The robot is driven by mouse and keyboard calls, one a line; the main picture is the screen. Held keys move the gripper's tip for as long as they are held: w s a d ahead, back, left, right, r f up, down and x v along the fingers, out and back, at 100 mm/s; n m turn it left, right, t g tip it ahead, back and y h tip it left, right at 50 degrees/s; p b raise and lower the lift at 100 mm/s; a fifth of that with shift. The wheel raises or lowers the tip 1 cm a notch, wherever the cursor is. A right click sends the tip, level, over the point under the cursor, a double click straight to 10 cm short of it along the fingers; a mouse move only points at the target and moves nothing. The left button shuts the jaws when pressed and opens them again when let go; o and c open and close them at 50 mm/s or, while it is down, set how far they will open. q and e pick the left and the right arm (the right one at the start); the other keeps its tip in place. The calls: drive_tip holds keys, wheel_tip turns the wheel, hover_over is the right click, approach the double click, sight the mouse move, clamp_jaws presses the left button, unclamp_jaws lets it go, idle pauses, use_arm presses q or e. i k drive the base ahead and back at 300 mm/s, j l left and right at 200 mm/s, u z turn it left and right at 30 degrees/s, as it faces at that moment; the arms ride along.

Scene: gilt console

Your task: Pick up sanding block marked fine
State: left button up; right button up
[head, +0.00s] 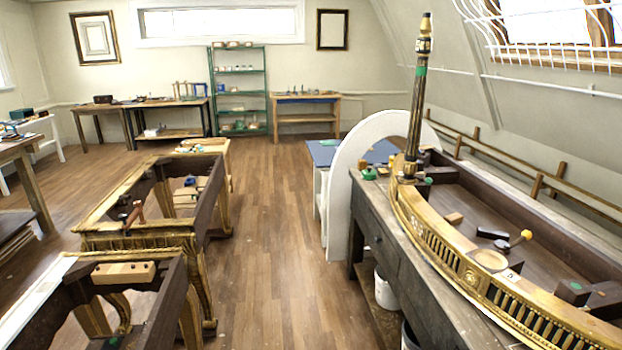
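No marking that reads "fine" is legible, so I cannot tell which piece is the sanding block. A small tan block (453,218) lies inside the gilt console frame (470,275) on the right. A dark block with a pale edge (493,233) lies further right in the frame, near a yellow-headed tool (521,238). A larger light wooden block (123,272) with dark spots rests on the dark frame at the lower left. Neither of my grippers is in view.
More gilt frames (150,205) stand at left. The wooden floor (272,240) between is clear. Green shelves (239,90) and benches line the back.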

sight(382, 172)
drive_tip(key=i+z, duration=0.2)
drive_tip(key=i, duration=0.25)
drive_tip(key=i+j+z, duration=0.25)
drive_tip(key=i, duration=0.15)
drive_tip(key=i+j+z, duration=0.2)
drive_tip(key=i, duration=0.25)
drive_tip(key=i+j+z, duration=0.25)
drive_tip(key=i, duration=0.15)
